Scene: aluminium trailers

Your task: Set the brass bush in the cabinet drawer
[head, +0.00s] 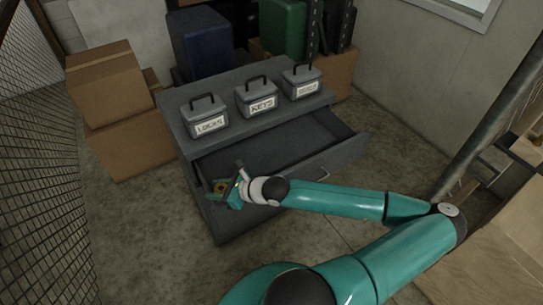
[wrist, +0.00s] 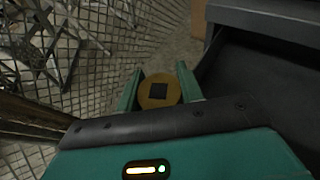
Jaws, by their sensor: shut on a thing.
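My gripper (wrist: 159,90) is shut on the brass bush (wrist: 159,104), a round brass-coloured piece with a dark square in its face, seen between the two green fingers in the wrist view. In the head view my gripper (head: 223,190) is at the left front of the grey cabinet (head: 226,231), by the left end of the open drawer. The drawer (head: 280,155) is pulled out, and its visible inside looks empty. The drawer also shows at the right of the wrist view (wrist: 262,75). I cannot tell exactly how high the bush is above the drawer's rim.
Three grey lidded boxes with handles, labelled LOCKS (head: 206,117), KEYS (head: 257,98) and one unreadable (head: 302,82), stand on the cabinet top. Cardboard boxes (head: 108,85) are stacked at the left. A wire mesh wall (head: 35,150) runs along the far left.

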